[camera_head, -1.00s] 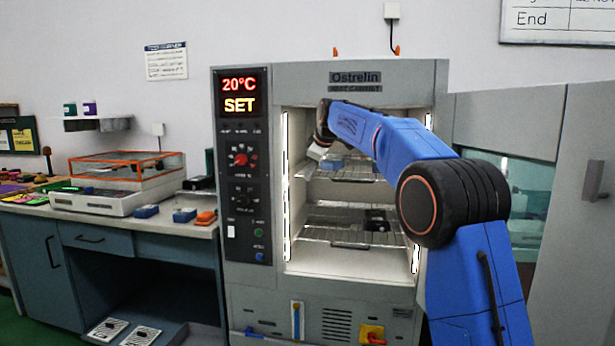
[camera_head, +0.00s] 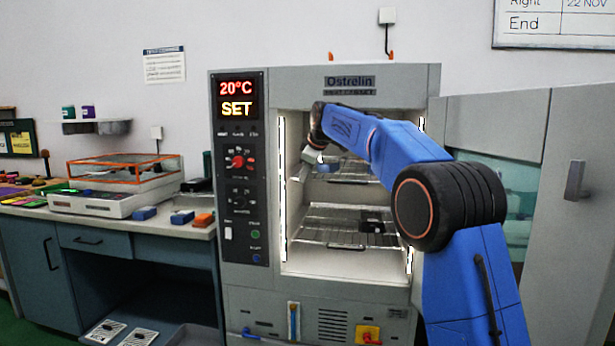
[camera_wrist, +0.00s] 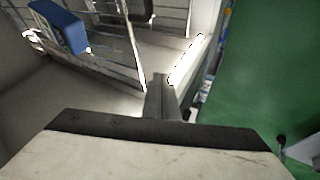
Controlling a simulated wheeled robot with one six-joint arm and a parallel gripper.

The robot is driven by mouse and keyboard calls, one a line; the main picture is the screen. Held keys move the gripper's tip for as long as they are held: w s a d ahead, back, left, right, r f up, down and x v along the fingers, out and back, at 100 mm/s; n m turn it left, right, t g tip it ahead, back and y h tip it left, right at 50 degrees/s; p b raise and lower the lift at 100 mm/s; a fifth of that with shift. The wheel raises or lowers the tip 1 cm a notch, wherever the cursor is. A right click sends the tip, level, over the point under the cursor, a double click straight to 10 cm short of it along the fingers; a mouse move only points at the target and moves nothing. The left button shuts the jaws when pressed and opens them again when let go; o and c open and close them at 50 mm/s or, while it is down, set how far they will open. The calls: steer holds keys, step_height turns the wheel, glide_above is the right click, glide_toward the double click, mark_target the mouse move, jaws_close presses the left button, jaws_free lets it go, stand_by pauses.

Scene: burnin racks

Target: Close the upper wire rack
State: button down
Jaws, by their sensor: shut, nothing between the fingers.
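The upper wire rack (camera_head: 356,179) is inside the open grey heat cabinet, partly hidden behind my arm. A blue block (camera_head: 330,167) rests on it. In the wrist view the rack's wires (camera_wrist: 118,52) fill the upper left, with the blue block (camera_wrist: 60,27) on them. My gripper (camera_head: 301,173) is at the left side of the cabinet opening, near the rack's left front. In the wrist view my gripper (camera_wrist: 160,84) is shut and empty, right of the rack's wires. I cannot tell whether it touches the rack.
A lower wire rack (camera_head: 330,235) carries a dark object (camera_head: 371,226). The cabinet door (camera_head: 565,215) stands open at the right. The control panel (camera_head: 240,170) is left of the opening. A workbench (camera_head: 130,231) with a scale and small blocks stands further left.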

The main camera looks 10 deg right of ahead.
steer(key=s+v, duration=0.1)
steer(key=v, duration=0.9)
steer(key=s+d+f+m, duration=0.1)
steer(key=s+d+m, duration=0.15)
steer(key=s, duration=0.45)
steer(key=s+d+f+m, duration=0.1)
steer(key=s+d+f, duration=0.15)
steer(key=s, duration=0.55)
steer(key=s+d+f+m+h, duration=0.1)
steer(key=s+d+f+m, duration=0.2)
steer(key=s+f, duration=0.7)
steer(key=s+d+f+m+g, duration=0.1)
steer(key=s+d+f+m, duration=0.2)
steer(key=s+f, duration=0.8)
steer(key=s+d+f+m+g+h, duration=0.1)
steer(key=s+d+f+m, duration=0.2)
steer(key=s+f, duration=0.7)
steer(key=s+d, duration=0.1)
steer(key=s, duration=1)
steer(key=shift+s+d+f+m+h, duration=0.3)
steer(key=shift+s+d+f+m, duration=0.05)
steer(key=shift+d, duration=0.05)
steer(key=shift+a, duration=0.1)
